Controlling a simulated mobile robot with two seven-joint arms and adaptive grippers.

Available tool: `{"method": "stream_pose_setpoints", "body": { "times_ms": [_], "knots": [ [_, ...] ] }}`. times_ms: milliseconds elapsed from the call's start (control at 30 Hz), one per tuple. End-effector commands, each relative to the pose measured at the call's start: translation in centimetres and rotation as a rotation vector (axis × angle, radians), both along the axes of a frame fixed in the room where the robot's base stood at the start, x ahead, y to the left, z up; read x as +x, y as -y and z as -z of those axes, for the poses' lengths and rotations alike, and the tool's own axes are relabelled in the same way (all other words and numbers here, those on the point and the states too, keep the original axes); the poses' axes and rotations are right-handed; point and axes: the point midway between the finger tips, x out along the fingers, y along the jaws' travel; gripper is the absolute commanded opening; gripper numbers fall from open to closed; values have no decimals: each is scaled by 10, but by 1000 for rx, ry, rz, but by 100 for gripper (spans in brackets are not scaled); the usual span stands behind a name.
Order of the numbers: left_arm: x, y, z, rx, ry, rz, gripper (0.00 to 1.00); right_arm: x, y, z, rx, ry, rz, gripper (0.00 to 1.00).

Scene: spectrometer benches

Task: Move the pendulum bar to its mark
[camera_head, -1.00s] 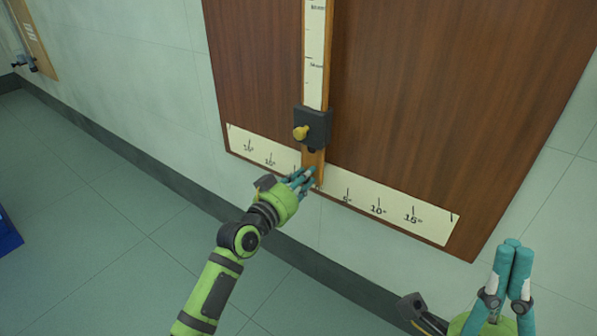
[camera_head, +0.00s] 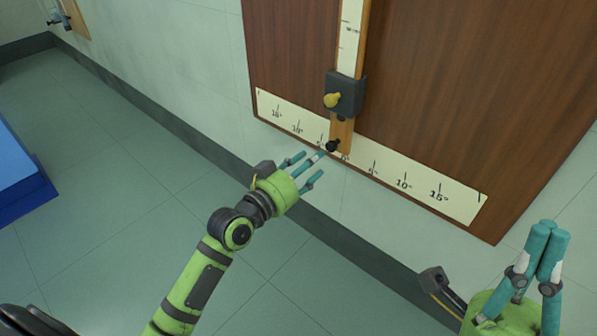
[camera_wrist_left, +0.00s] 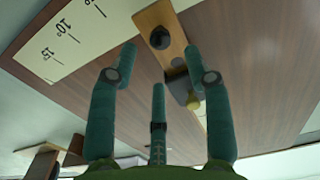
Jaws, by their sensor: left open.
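The pendulum bar (camera_head: 343,131) hangs in front of a dark wood board, with a dark block (camera_head: 345,93) and a yellow knob (camera_head: 332,100) on it. A black knob (camera_head: 332,146) is at its lower end, in front of the cream angle scale (camera_head: 421,188), near the scale's middle. My left gripper (camera_head: 312,166) is open and empty, just below and left of the black knob, apart from it. In the left wrist view the bar (camera_wrist_left: 172,47) and black knob (camera_wrist_left: 160,38) show beyond the open fingers. My right gripper (camera_head: 548,229) is at the lower right, its fingertips close together, nothing seen between them.
The wood board (camera_head: 440,90) is on a pale wall. A blue box (camera_head: 22,175) stands on the floor at the left. Another wooden board (camera_head: 73,18) is at the far upper left. The tiled floor (camera_head: 110,210) between is clear.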

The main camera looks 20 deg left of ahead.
Motion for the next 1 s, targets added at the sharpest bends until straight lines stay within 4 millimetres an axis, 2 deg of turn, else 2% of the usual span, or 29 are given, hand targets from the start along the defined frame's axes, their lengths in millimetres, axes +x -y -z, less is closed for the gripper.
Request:
{"method": "stream_pose_setpoints", "body": {
  "times_ms": [100, 300, 833, 933, 1000],
  "knots": [
    [-20, -7, 0, 1, -1, 0, 50, 0, 0, 0, 0, 0, 0, 0],
    [-36, -13, 0, 0, 0, 1, 50, 0, 0, 0, 0, 0, 0, 0],
    [-38, -12, -2, -3, 5, 0, 50, 0, 0, 0, 0, -1, 0, 0],
    [-44, -6, -15, -15, 59, -10, 50, 1, -1, -2, -6, -10, -1, 0],
    [-56, 5, -36, -37, 147, -24, 50, 2, -3, -3, -14, -23, -1, 0]
  ]
}}
